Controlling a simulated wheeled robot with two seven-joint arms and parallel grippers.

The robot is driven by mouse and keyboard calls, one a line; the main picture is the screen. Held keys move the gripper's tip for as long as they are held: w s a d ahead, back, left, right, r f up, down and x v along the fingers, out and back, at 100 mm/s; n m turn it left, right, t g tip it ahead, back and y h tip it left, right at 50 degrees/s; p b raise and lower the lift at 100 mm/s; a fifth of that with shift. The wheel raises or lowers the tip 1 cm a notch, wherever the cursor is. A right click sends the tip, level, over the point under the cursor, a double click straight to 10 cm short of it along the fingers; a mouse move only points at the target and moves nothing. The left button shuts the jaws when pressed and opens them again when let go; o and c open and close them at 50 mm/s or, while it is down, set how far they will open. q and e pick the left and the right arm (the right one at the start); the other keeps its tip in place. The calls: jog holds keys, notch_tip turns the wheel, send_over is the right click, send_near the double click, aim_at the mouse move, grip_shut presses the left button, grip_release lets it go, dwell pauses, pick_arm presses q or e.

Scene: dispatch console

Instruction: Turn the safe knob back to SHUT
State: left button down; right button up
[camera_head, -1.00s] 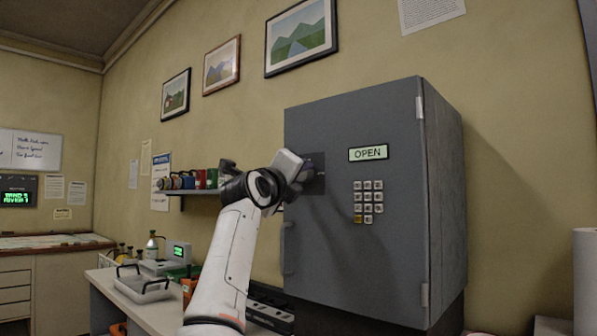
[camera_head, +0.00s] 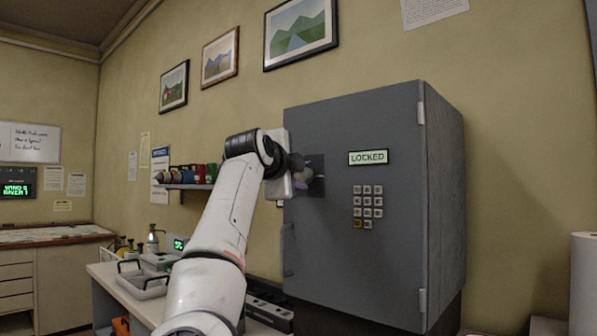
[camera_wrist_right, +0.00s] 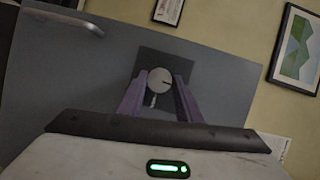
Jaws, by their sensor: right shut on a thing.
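The dark grey safe (camera_head: 388,255) stands at the right of the head view with its door closed. Its small display (camera_head: 368,157) reads LOCKED. The round pale knob (camera_wrist_right: 159,82) sits on a darker square plate (camera_wrist_right: 185,68) on the door. A dark mark shows on the knob's face, and small white lettering beside it is too small to read. My right gripper (camera_head: 302,177) is at the knob. In the right wrist view its two purple fingers (camera_wrist_right: 159,95) are on either side of the knob, shut on it. My left gripper is not in view.
A keypad (camera_head: 368,205) sits below the display, and a door handle (camera_head: 289,250) is at the door's left edge. A shelf with coloured containers (camera_head: 190,175) and a counter with a grey tray (camera_head: 143,286) are to the left.

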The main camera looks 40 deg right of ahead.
jog(key=shift+n, duration=0.3)
dwell(0.4)
jog(key=o, duration=1)
jog(key=shift+o, duration=0.2)
